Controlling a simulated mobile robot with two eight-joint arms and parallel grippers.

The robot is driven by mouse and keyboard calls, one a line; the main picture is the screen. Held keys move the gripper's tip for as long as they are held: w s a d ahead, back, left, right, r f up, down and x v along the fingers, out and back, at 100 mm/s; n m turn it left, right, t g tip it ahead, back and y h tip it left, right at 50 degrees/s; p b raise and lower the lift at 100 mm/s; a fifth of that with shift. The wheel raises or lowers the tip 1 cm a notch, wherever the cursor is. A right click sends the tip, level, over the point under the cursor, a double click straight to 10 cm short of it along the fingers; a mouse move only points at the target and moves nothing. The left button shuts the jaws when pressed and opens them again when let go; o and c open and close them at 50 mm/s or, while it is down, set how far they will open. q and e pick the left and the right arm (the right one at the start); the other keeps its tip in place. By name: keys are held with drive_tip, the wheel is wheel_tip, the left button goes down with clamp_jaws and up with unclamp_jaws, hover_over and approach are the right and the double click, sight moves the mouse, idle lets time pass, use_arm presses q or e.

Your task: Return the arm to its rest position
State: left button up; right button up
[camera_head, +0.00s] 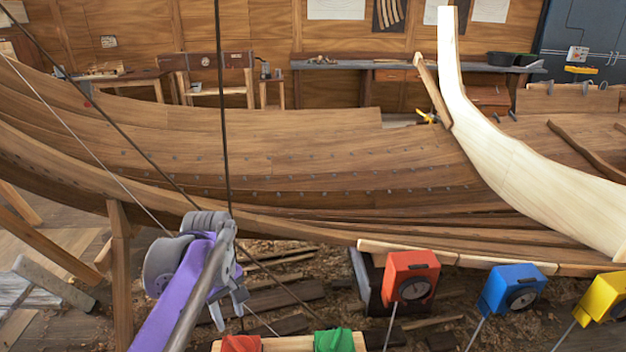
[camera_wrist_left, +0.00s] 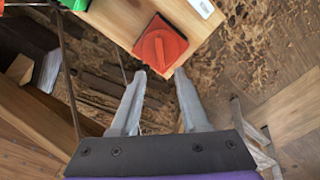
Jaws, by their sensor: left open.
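My left arm (camera_head: 185,280) is purple and grey and comes up from the lower left in the head view. My left gripper (camera_head: 229,316) hangs in front of the wooden hull (camera_head: 300,150), with its fingers pointing down. In the left wrist view the gripper (camera_wrist_left: 160,76) shows two grey fingers standing apart with nothing between them. My right gripper shows in neither view.
Red (camera_head: 410,278), blue (camera_head: 511,290) and yellow (camera_head: 602,298) boxes with dials stand on rods at the right. A board (camera_head: 288,343) with red and green pieces is at the bottom. Dark lines cross near my arm. Wood shavings cover the floor.

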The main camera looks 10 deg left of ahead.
use_arm(q)
drive_tip(key=s+d+f+m+t+p, duration=0.1)
drive_tip(key=s+d+f+m+t, duration=0.1)
drive_tip(key=s, duration=0.5)
drive_tip(key=s+d+f+m+t+p, duration=0.1)
drive_tip(key=s+d+f+m+t, duration=0.2)
drive_tip(key=s+d+f+m, duration=0.2)
drive_tip(key=s+f+m, duration=0.1)
drive_tip(key=s+m, duration=0.2)
drive_tip(key=m, duration=0.1)
drive_tip(key=shift+s+f, duration=0.2)
drive_tip(key=shift+f, duration=0.15)
